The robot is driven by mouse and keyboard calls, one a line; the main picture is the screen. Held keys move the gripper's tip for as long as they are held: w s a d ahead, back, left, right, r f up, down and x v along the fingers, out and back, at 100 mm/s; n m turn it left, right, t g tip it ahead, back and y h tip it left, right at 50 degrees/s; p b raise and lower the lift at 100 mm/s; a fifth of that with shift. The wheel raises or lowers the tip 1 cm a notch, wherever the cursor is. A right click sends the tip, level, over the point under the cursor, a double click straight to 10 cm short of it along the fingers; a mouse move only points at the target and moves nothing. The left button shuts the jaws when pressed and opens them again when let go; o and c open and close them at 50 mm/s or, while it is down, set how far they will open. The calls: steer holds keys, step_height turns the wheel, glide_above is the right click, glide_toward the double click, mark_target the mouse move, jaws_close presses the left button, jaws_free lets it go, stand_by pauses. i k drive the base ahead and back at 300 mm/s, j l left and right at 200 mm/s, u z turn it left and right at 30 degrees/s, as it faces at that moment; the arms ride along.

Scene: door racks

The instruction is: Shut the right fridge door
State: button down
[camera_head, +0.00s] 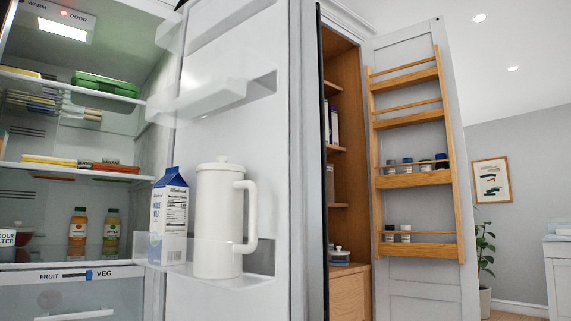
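The right fridge door (272,150) stands open in the middle of the view, its inner side facing me. Its lower bin holds a blue and white milk carton (170,215) and a white pitcher (217,222) with a handle. The upper door bins look empty. The lit fridge interior (60,155) shows at the left, with shelves, a green container, bottles and a drawer marked fruit and veg. The door's outer face and handle are hidden. My gripper is not in view.
Right of the fridge, a wooden cupboard (346,180) stands open. Its grey door (392,100) carries a wooden rack (415,180) with small jars. A potted plant (484,260) and a white unit (558,270) are at the far right.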

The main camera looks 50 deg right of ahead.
mark_target(277, 132)
steer(key=l, duration=0.5)
steer(key=k+l+u, duration=0.15)
steer(key=l, duration=0.8)
steer(key=k+l+u, duration=0.1)
steer(key=l, duration=0.4)
